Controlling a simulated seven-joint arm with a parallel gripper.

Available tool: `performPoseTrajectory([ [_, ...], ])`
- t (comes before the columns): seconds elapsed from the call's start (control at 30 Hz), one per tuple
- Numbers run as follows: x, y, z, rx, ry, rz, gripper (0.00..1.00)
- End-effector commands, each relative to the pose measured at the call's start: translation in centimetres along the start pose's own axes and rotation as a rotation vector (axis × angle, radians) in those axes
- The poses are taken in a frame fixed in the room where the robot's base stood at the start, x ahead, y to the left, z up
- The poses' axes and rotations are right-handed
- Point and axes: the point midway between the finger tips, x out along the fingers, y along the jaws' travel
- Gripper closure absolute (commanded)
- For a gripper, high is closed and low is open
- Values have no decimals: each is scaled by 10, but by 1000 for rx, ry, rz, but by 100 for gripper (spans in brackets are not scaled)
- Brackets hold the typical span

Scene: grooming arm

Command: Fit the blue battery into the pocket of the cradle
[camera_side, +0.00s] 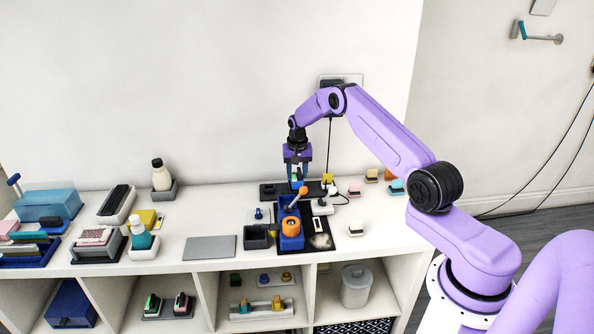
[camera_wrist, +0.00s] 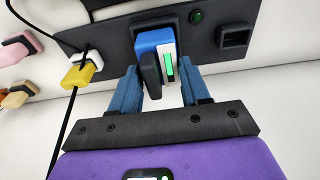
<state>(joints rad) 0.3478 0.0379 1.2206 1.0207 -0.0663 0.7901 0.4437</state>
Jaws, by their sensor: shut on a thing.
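The blue battery (camera_wrist: 154,39) is between the two blue fingers of my gripper (camera_wrist: 160,72), which are shut on it. Its blue end faces away from my palm, with a dark block and a white strip with a green mark on its near side. In the side view my gripper (camera_side: 297,174) points down at the back of the shelf top, with the battery (camera_side: 296,184) low between the fingers. The dark cradle plate (camera_wrist: 110,36) lies under the battery. The battery overlaps a dark recess there; I cannot tell whether it is inside it.
The plate has a green light (camera_wrist: 196,17) and a square dark socket (camera_wrist: 234,37). A white and yellow plug (camera_wrist: 82,70) with a black cable is at left. In the side view a blue holder with an orange roll (camera_side: 290,227) stands in front of my gripper.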

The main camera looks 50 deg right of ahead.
Motion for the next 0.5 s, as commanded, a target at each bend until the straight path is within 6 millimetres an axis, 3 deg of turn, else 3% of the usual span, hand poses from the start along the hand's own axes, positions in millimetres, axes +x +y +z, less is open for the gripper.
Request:
performPoseTrajectory([
  [0.5, 11, 0, 1, 0, 1, 0, 89],
])
